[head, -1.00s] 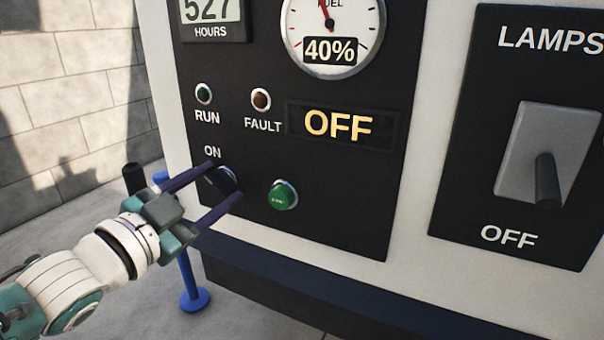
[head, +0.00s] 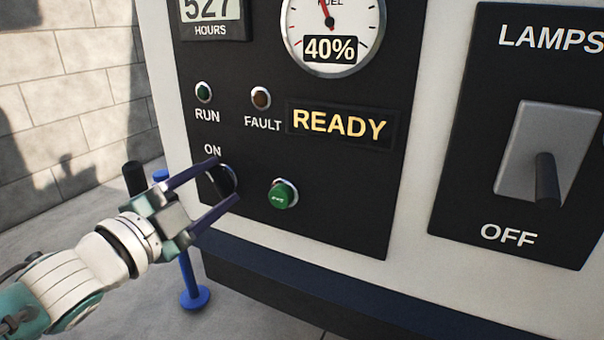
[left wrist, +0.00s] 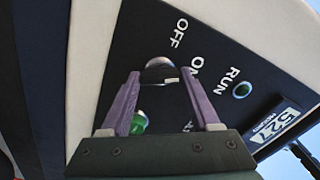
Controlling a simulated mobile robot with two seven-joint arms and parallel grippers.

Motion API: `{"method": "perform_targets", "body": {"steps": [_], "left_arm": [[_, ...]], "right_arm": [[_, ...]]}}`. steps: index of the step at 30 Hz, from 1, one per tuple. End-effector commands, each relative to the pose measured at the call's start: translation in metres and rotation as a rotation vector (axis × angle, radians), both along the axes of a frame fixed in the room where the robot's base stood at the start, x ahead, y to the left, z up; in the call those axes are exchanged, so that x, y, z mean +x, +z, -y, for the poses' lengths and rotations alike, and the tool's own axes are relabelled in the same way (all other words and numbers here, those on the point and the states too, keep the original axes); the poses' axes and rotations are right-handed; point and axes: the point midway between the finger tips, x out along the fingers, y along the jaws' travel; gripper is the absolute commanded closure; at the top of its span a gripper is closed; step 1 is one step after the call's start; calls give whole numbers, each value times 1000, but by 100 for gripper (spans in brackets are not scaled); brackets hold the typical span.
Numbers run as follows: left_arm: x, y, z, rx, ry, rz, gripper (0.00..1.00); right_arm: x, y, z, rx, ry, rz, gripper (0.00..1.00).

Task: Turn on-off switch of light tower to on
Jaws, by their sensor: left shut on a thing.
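The on-off switch (head: 221,178) is a round dark knob low on the black control panel (head: 340,215), under the word ON. My left gripper (head: 228,180) has its two purple fingers on either side of the knob and is shut on it. In the left wrist view the knob (left wrist: 160,70) sits between the fingertips, with OFF above it and ON beside it; a pale mark on the knob lies on the ON side. The display (head: 339,124) reads READY. My right gripper is not in view.
A green push button (head: 283,195) is just right of the knob. The RUN lamp (head: 204,92) and FAULT lamp (head: 261,98) look unlit. A LAMPS lever switch (head: 547,180) is at the right, down at OFF. A blue stand (head: 190,275) is behind my arm.

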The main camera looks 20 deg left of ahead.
Motion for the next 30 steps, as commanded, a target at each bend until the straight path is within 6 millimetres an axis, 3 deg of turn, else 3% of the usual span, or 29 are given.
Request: {"method": "perform_targets", "body": {"steps": [6, 7, 14, 23, 30], "left_arm": [[0, 0, 0, 5, 0, -1, 93], [0, 0, 0, 5, 0, -1, 34], [0, 0, 0, 3, 0, -1, 8], [-3, 0, 0, 1, 0, -1, 7], [-42, 2, -3, -1, 0, -6, 7]], "right_arm": [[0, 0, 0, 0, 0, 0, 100], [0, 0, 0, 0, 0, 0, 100], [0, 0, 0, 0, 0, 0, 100], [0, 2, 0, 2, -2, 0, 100], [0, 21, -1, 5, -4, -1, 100]]}}
